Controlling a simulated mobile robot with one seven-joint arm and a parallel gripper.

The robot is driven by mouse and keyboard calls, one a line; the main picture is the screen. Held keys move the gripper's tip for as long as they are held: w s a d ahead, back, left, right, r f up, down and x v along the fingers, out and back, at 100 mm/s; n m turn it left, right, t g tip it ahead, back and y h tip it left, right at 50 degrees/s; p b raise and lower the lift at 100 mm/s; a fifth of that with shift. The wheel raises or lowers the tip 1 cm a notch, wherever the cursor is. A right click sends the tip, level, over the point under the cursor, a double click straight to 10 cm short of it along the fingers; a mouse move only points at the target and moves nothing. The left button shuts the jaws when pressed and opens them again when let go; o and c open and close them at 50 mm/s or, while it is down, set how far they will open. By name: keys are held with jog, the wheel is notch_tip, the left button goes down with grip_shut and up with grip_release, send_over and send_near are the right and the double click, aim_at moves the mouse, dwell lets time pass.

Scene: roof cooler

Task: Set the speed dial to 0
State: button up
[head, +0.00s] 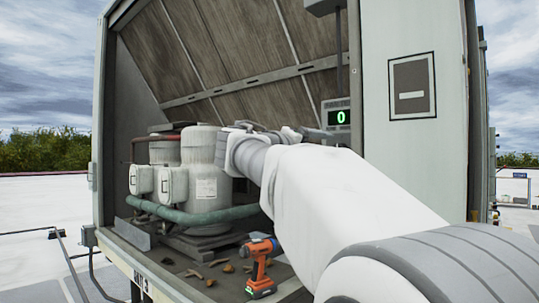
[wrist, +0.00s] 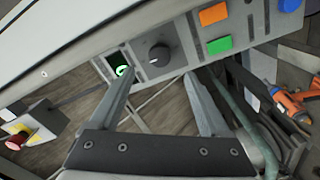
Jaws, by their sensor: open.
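The speed dial (wrist: 159,54) is a round black knob on a grey panel in the wrist view. My gripper (wrist: 159,75) is open, with one fingertip on each side below the dial. Nothing is between the fingers, and I cannot tell whether they touch the panel. A small display (head: 342,117) shows a green 0 in the head view. The display (wrist: 121,68) also shows beside the dial in the wrist view, partly behind the left finger. In the head view my arm hides the dial.
Orange (wrist: 213,14), green (wrist: 220,46) and blue (wrist: 290,4) buttons sit right of the dial. A red knob on a yellow base (wrist: 16,141) is at far left. Grey compressors (head: 203,160) and an orange drill (head: 260,262) stand in the housing. Brown scraps lie near the drill.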

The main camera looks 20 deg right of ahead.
jog(key=v, duration=0.9)
jog(key=shift+f, duration=0.1)
jog(key=s+a+f+n+y+p, duration=0.1)
jog(key=s+a+f+y+p, duration=0.2)
jog(key=f, duration=0.5)
jog(key=s+a+f+n+y+p, duration=0.1)
jog(key=s+f+y+p, duration=0.2)
jog(key=s+f+y, duration=0.35)
jog(key=s+a+f+g+y+p, duration=0.1)
jog(key=s+a+f+y+p, duration=0.3)
jog(key=s+a+f+y, duration=0.3)
jog(key=s+a+f, duration=0.3)
jog(key=a+f, duration=0.1)
jog(key=f, duration=0.2)
jog(key=shift+a+m, duration=0.15)
jog(key=shift+m, duration=0.15)
dwell(1.2)
